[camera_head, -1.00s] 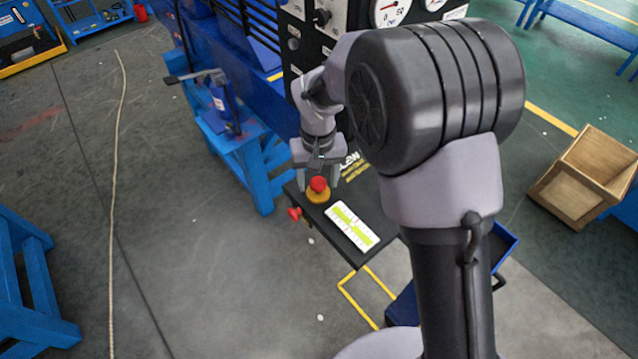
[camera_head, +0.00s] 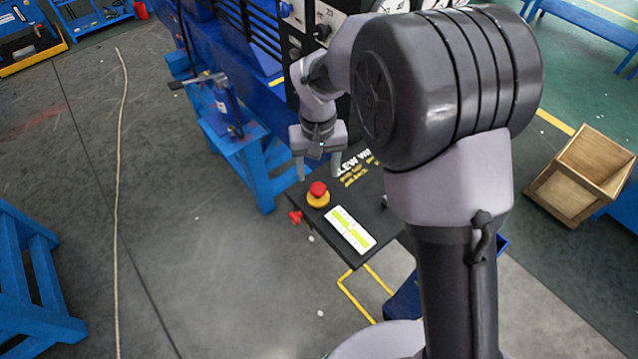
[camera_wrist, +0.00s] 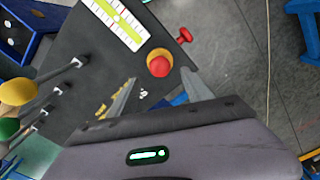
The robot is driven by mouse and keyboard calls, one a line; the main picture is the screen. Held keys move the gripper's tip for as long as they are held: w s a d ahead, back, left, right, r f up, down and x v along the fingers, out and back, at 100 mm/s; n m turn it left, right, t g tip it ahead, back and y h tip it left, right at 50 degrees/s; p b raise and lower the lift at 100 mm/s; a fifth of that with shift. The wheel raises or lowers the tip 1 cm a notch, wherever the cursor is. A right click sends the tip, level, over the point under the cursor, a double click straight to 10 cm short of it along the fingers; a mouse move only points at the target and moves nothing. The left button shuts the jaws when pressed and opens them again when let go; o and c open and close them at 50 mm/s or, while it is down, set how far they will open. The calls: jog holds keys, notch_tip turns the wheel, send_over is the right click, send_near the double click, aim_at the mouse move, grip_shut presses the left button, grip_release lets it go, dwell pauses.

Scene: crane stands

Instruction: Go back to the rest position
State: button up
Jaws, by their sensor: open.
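My gripper (camera_head: 318,176) is open and empty in the head view. Its fingers point down, above and behind a red mushroom button with a yellow base (camera_head: 318,194) on a dark panel. In the wrist view my gripper's two fingers (camera_wrist: 155,98) are spread apart, and the red button (camera_wrist: 159,64) lies beyond them, clear of both. My arm bends down from the upper right and hides part of the panel.
The dark panel (camera_head: 345,258) carries a white and green label (camera_head: 350,230) and a red knob (camera_head: 295,217). A blue stand (camera_head: 245,150) is left of it. A wooden crate (camera_head: 582,177) sits at the right. Open floor (camera_head: 215,270) lies at the left.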

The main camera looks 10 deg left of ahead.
dwell(0.3)
jog(key=d+r+m+t+y, duration=0.1)
jog(key=d+r+m, duration=0.1)
jog(key=d+r, duration=0.5)
jog(key=s+d+r+m+t+y, duration=0.1)
jog(key=s+d+r+m+t, duration=0.2)
jog(key=s+d+r, duration=0.4)
jog(key=s+d+r+m+t, duration=0.3)
jog(key=s+d+r, duration=0.2)
jog(key=s+r, duration=0.4)
jog(key=s+f+b, duration=0.2)
jog(key=f+b, duration=1.4)
jog(key=f, duration=0.2)
jog(key=s+f+g+b, duration=0.1)
jog(key=s+f+b, duration=0.1)
jog(key=f+b, duration=1.5)
notch_tip(320, 180, down, 2)
jog(key=shift+f+b, duration=0.15)
jog(key=shift+b, duration=0.15)
